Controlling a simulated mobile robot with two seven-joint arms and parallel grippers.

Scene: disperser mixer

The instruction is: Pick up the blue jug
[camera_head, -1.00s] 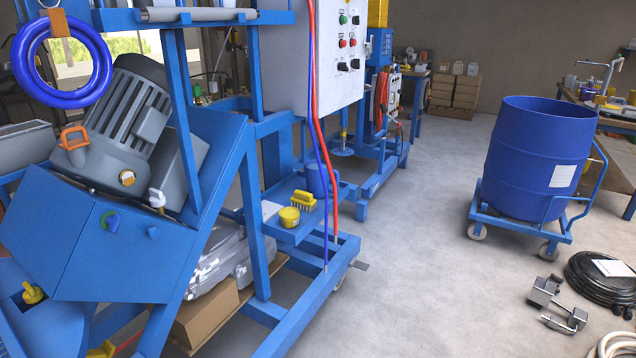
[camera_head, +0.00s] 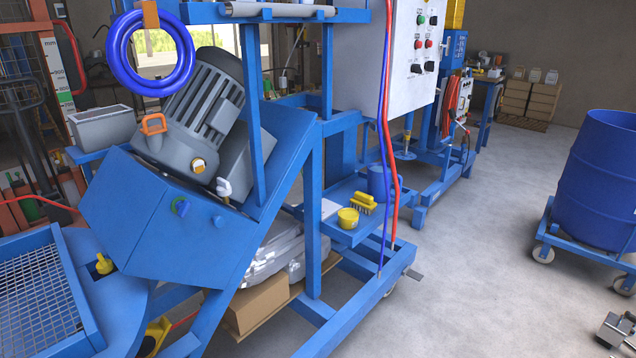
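The blue jug (camera_head: 378,184) stands upright on a low blue shelf (camera_head: 343,236) of the machine frame, right of the middle of the head view. A yellow brush (camera_head: 363,204) and a small yellow tub (camera_head: 347,218) are in front of it and to its left. The red hose and the blue hose hang just in front of the jug's right side and partly hide it.
The blue machine frame (camera_head: 312,210) with a tilted grey motor (camera_head: 203,110) fills the left and middle. A grey control box (camera_head: 405,55) is above the shelf. A blue drum (camera_head: 597,180) on a wheeled cart stands right. Concrete floor (camera_head: 480,260) between them is clear.

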